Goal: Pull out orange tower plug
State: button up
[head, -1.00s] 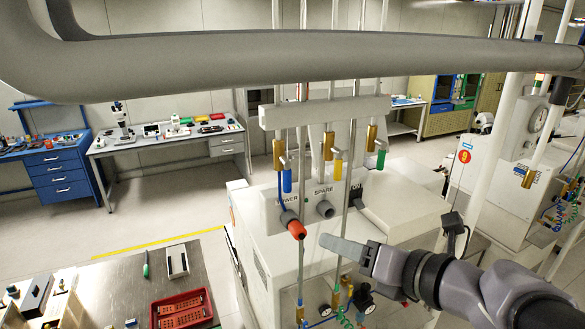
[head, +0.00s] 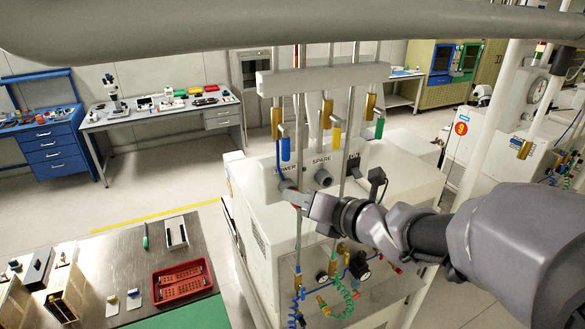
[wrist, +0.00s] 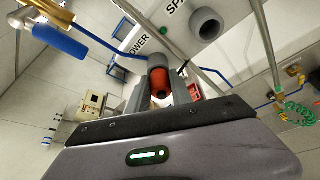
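The orange tower plug (wrist: 160,82) sits in the grey socket under the POWER label, its hollow end facing the wrist camera. In the head view it is hidden behind my gripper (head: 297,198), which is at the POWER socket (head: 286,184) on the tower front. In the wrist view, the two grey fingers of my gripper (wrist: 162,90) stand on either side of the plug. They look spread, with the plug between them; whether they touch it is hard to see.
The grey SPARE socket (head: 323,178) is just right of the POWER socket. Vertical pipes run close by, with a blue-handled valve (head: 285,148) above. Hoses and a green coil (head: 345,298) hang below. A red tray (head: 182,281) lies on the bench at lower left.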

aim_at(297, 208)
grip_shut()
jog(key=shift+s+d, duration=0.35)
jog(key=shift+s, duration=0.45)
jog(key=shift+s+d, duration=0.3)
jog(key=shift+s, duration=0.5)
jog(key=shift+s+d, duration=0.35)
jog(key=shift+s, duration=0.45)
